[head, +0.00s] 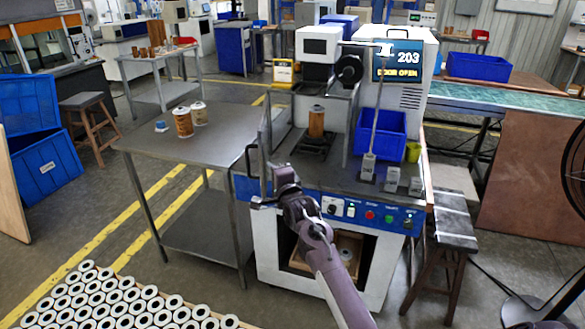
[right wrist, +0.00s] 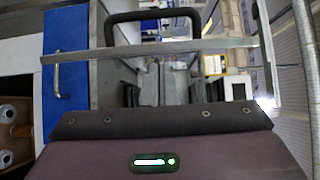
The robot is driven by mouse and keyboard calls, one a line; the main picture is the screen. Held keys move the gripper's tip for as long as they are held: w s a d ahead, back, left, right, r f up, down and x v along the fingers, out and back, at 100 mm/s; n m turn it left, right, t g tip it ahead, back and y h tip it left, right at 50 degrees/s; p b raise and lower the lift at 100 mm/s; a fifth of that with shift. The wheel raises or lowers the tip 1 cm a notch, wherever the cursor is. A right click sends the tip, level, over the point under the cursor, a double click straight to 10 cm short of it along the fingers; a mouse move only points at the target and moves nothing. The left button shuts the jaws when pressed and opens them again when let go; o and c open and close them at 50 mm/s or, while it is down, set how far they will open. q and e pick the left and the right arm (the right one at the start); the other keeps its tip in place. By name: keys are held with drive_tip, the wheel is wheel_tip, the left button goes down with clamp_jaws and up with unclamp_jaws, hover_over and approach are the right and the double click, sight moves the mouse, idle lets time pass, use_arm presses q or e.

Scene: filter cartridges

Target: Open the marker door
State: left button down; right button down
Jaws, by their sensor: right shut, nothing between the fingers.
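The marker machine (head: 342,215) stands in the middle of the head view. Its screen (head: 398,66) reads "203" and "DOOR OPEN". The marker door (head: 265,150) is a clear panel in a metal frame, seen nearly edge-on at the machine's left side, swung out from the front. Its black handle (head: 249,160) faces left. In the right wrist view the handle (right wrist: 153,14) shows as a dark loop above the frame bar (right wrist: 150,51). My right gripper (head: 262,201) is shut and empty, just below the handle, beside the door's lower edge; contact is unclear. My left gripper is out of view.
An orange-brown cartridge (head: 316,122) stands inside the machine. A blue bin (head: 379,136) sits on the machine's right side. A stool (head: 446,235) stands to the right.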

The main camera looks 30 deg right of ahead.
drive_tip(key=w+a+b, duration=0.4)
drive_tip(key=w+a, duration=0.4)
drive_tip(key=a, duration=0.3)
drive_tip(key=shift+w, duration=0.25)
drive_tip(key=shift+s+d+f, duration=0.1)
